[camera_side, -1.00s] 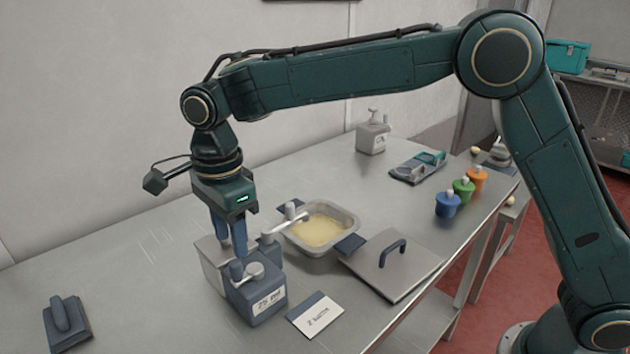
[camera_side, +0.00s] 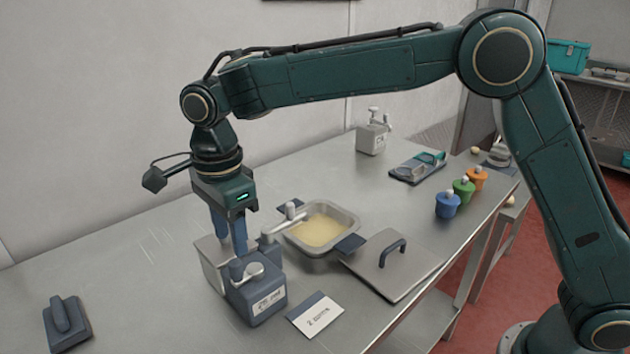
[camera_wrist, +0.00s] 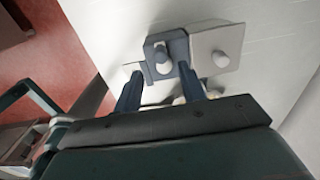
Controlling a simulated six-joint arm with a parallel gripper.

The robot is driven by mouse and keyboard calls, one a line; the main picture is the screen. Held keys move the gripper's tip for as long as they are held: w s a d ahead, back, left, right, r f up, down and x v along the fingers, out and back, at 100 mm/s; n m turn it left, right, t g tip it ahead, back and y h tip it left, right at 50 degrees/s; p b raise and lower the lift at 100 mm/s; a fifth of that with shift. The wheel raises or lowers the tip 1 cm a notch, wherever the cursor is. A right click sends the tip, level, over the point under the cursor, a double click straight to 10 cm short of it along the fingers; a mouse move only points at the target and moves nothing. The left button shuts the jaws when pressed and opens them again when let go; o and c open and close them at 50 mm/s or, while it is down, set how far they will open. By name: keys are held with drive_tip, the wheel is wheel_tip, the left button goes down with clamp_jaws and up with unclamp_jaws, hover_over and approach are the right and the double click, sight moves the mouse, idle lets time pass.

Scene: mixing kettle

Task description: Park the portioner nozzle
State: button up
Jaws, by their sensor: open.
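The portioner (camera_side: 257,300) is a dark blue-grey box with a white label, standing on the steel table; it also shows in the wrist view (camera_wrist: 153,48). Its pale nozzle arm (camera_side: 278,231) reaches towards the shallow metal pan (camera_side: 350,222) of yellowish contents. My gripper (camera_side: 232,248) points down just above the portioner's back side, fingers apart; in the wrist view (camera_wrist: 159,60) a pale round knob shows between the fingertips. I cannot tell whether a finger touches the portioner.
A pale box (camera_side: 210,264) stands right behind the portioner. A white card (camera_side: 316,315) and a flat metal lid (camera_side: 385,277) with a dark handle lie to the right. A dark handled block (camera_side: 67,325) is at far left. Three coloured pots (camera_side: 464,190) stand far right.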

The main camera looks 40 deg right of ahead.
drive_tip(key=shift+c, duration=0.3)
drive_tip(key=r, duration=0.2)
hover_over(290, 204)
drive_tip(key=shift+f, duration=0.2)
drive_tip(key=shift+f, duration=0.1)
drive_tip(key=shift+f, duration=4)
drive_tip(key=shift+f, duration=0.1)
drive_tip(key=c, duration=0.6)
